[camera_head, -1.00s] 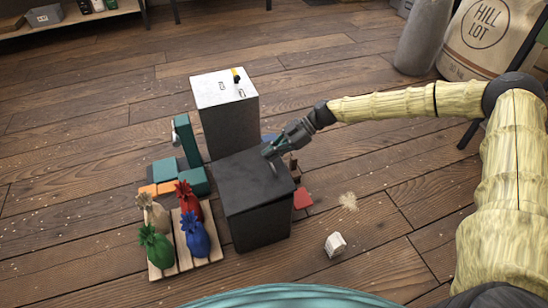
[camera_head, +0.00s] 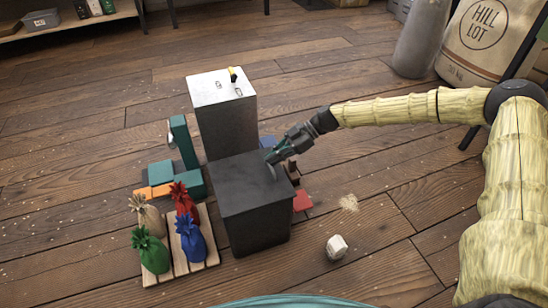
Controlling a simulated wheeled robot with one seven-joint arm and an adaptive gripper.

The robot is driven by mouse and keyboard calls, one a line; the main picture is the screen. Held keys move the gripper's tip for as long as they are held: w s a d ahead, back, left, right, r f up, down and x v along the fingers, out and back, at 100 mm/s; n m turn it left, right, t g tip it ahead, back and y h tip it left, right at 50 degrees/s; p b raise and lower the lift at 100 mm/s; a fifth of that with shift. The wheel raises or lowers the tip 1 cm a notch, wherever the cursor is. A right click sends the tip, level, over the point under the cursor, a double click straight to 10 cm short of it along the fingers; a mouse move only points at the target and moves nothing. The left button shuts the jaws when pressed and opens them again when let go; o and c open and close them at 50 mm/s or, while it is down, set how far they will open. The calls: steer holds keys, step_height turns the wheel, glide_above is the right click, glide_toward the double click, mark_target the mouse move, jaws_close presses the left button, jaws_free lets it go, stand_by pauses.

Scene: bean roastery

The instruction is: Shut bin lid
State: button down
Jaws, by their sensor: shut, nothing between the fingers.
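The dark grey bin (camera_head: 265,226) stands on the plank floor near the middle of the view. Its lid (camera_head: 246,182) lies flat across the top and looks shut; I see no gap along the front edge. My gripper (camera_head: 270,158) is shut and empty at the lid's back right corner, tilted down to the left. Its fingertips are at or just above the lid; I cannot tell whether they touch. The bin's back and any hinge are hidden.
A taller box with a white top (camera_head: 224,90) stands right behind the bin. A small white object (camera_head: 336,247) lies on the floor at right, which is otherwise mostly clear.

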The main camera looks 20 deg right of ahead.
steer(key=shift+d+f, duration=0.1)
steer(key=shift+r+p, duration=0.3)
steer(key=shift+r, duration=0.3)
steer(key=a+r+p+v, duration=0.1)
steer(key=p+v, duration=0.2)
steer(key=v, duration=0.7)
steer(key=shift+d+r, duration=0.25)
steer(key=shift+r, duration=0.25)
steer(key=shift+s+d, duration=0.1)
